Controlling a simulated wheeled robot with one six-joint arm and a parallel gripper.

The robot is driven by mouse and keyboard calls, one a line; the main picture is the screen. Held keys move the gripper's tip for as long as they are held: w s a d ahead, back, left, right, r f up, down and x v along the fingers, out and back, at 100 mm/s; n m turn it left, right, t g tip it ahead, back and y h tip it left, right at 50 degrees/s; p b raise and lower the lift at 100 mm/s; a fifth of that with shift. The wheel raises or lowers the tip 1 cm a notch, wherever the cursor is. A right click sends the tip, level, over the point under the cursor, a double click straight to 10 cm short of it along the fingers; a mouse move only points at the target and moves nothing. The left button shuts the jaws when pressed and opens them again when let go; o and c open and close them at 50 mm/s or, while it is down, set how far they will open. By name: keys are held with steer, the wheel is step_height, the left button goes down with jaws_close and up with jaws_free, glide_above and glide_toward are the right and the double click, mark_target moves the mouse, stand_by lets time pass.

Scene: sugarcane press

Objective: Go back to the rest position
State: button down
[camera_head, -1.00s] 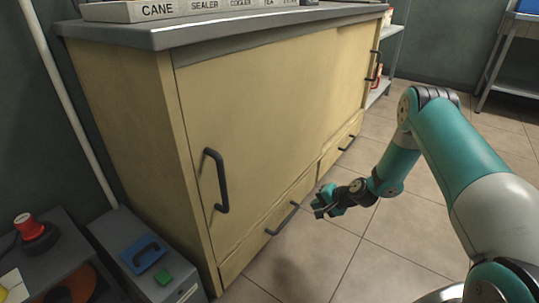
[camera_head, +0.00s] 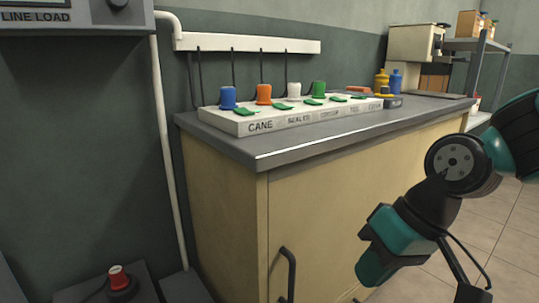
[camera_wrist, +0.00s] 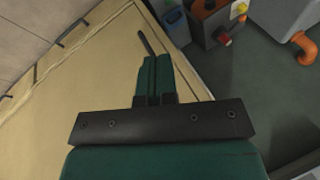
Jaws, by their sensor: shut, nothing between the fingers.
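My gripper (camera_wrist: 158,72) shows in the wrist view with its two teal fingers together and nothing between them. It is in front of the cream cabinet (camera_wrist: 75,95), and a dark door handle (camera_wrist: 147,43) appears just beyond the fingertips. I cannot tell whether they touch. In the head view my teal and black arm is raised at the right, in front of the cabinet (camera_head: 225,215). The fingertips cannot be made out there.
On the grey worktop, a labelled strip (camera_head: 290,120) carries several coloured plugs and green tabs. A red knob (camera_head: 118,278) is at lower left. Open tiled floor (camera_head: 470,235) lies at right. The wrist view shows a grey machine (camera_wrist: 213,22) and an orange pipe (camera_wrist: 304,47).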

steer(key=s+r+n+h+p, duration=0.1)
steer(key=s+r+n+p, duration=0.2)
steer(key=s+r, duration=0.5)
step_height(320, 180, up, 34)
steer(key=s+p, duration=0.1)
steer(key=p, duration=3.5)
steer(key=shift+s+d+g, duration=0.3)
steer(key=shift+d+g, duration=0.05)
steer(key=shift+g, duration=0.05)
